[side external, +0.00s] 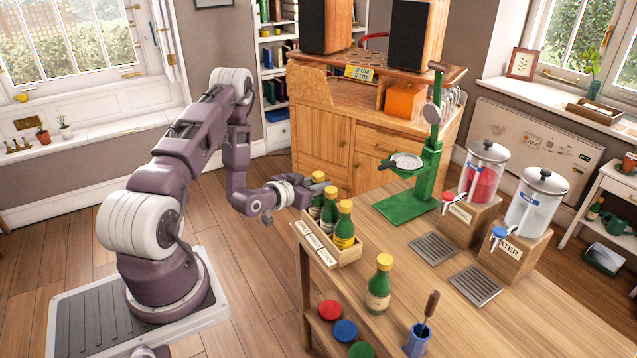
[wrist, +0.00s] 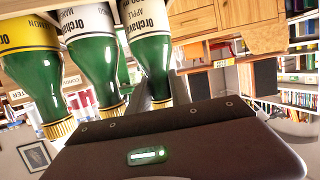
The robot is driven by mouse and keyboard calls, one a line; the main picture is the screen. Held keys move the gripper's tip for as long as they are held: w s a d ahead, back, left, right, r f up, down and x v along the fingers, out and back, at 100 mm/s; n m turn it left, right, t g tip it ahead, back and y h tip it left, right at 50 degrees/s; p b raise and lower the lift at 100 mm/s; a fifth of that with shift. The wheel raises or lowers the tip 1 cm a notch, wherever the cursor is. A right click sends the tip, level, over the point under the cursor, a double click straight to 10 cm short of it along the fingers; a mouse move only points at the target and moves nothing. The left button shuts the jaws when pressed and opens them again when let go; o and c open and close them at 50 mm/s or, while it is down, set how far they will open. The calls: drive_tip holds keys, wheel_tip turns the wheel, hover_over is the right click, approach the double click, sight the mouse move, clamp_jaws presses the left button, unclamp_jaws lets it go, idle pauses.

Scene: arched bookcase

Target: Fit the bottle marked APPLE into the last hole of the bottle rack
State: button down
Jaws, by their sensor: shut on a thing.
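The bottle marked APPLE (wrist: 148,58) is green with a white label, nearest my gripper in the wrist view. In the side view this bottle (side external: 316,207) is upright at the far left end of the wooden bottle rack (side external: 347,257), in line with two other bottles. Its base is hidden, so I cannot tell how deep it sits. The middle bottle (wrist: 97,58) has a white label and the nearest rack bottle (side external: 345,228) a yellow one; both have gold caps.
Another yellow-capped green bottle (side external: 379,287) stands on the table right of the rack. A blue cup (side external: 417,341) is near the front. A green press (side external: 425,170) and two drink dispensers (side external: 483,180) stand farther back.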

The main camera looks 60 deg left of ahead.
drive_tip(key=shift+f, duration=0.4)
drive_tip(key=c, duration=1.1)
unclamp_jaws()
drive_tip(key=v, duration=0.7)
drive_tip(key=shift+s, duration=0.1)
